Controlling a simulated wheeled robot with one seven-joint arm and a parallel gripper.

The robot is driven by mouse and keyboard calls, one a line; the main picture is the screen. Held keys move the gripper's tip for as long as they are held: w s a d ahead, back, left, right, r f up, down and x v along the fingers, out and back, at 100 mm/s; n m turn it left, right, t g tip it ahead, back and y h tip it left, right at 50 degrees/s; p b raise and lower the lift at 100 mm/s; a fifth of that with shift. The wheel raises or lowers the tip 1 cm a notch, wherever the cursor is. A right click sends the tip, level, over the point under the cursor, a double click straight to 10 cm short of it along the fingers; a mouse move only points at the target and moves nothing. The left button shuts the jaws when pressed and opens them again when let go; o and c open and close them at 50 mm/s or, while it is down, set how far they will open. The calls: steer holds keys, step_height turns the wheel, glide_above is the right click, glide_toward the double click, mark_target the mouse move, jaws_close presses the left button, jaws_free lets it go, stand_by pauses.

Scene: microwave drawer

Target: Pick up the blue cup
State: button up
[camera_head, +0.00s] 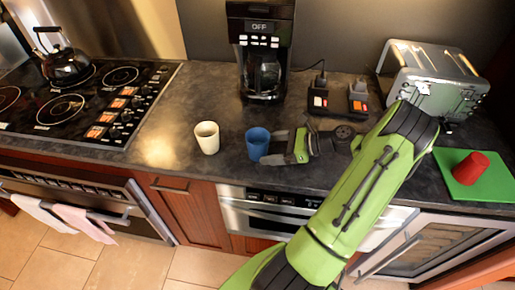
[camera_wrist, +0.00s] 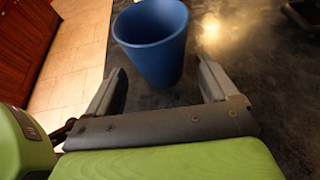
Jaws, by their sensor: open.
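The blue cup (camera_head: 258,145) stands upright on the dark countertop near its front edge. In the wrist view the blue cup (camera_wrist: 155,45) is just ahead of my gripper, centred between the two fingers. My gripper (camera_head: 276,146) reaches in from the right, low over the counter. In the wrist view my gripper (camera_wrist: 162,85) is open, with one finger on each side of the cup's near part. I cannot tell whether either finger touches the cup.
A cream cup (camera_head: 207,138) stands left of the blue cup. A coffee maker (camera_head: 264,60) is behind. A stove (camera_head: 80,100) with a kettle (camera_head: 64,62) is at left.

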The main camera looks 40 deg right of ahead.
mark_target(263, 149)
steer(key=x, duration=0.3)
steer(key=shift+w+a+f+b, duration=0.1)
steer(key=shift+w+f+b, duration=0.1)
steer(key=shift+w+b, duration=0.1)
steer(key=shift+s+r, duration=0.1)
steer(key=shift+s, duration=0.05)
steer(key=c, duration=1.1)
